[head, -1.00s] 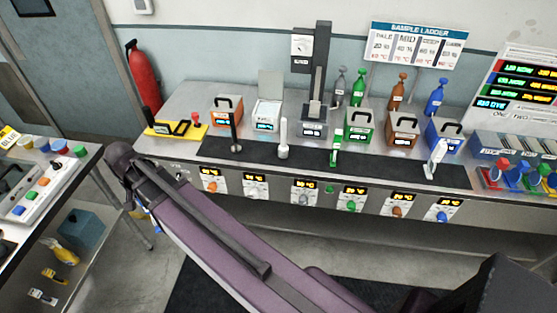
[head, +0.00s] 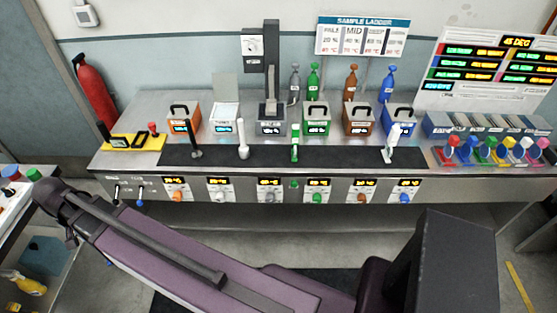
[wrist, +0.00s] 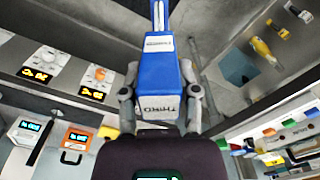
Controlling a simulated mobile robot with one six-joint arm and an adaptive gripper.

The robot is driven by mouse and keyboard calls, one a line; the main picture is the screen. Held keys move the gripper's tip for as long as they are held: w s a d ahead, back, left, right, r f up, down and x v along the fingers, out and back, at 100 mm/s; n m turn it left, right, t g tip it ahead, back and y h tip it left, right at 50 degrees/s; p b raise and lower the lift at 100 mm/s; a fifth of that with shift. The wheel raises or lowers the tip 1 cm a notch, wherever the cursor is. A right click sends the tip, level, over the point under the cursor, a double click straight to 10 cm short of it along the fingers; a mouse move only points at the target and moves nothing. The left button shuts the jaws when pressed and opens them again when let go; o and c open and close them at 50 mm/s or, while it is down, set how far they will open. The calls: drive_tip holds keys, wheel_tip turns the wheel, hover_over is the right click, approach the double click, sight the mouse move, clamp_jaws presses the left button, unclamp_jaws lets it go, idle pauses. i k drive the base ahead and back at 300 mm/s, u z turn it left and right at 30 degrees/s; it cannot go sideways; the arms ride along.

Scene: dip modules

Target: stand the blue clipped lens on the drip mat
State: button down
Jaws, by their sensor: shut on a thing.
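My gripper (wrist: 160,102) is shut on a blue block-like body (wrist: 160,75) with white labels and a narrow end pointing up in the wrist view. It looks like the clip of the blue clipped lens; I cannot make out a lens on it. The grey fingers press its two sides, well away from the bench. In the head view the arm's end is at the lower left and the jaws are hidden. A long black mat (head: 340,158), seemingly the drip mat, lies along the front of the steel bench. Several upright pieces stand on it.
Boxes with handles, including an orange one (head: 183,121) and a green one (head: 316,122), line the bench behind the mat. A yellow tray (head: 150,141) is at the left. Several coloured pieces with round lenses stand at the right rack (head: 493,150). Bare mat shows between the uprights.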

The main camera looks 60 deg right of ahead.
sight(266, 155)
drive_tip(key=u, duration=0.1)
drive_tip(key=k, duration=1.6)
drive_tip(key=z, duration=1.15)
drive_tip(key=i, duration=0.85)
drive_tip(key=u, duration=0.05)
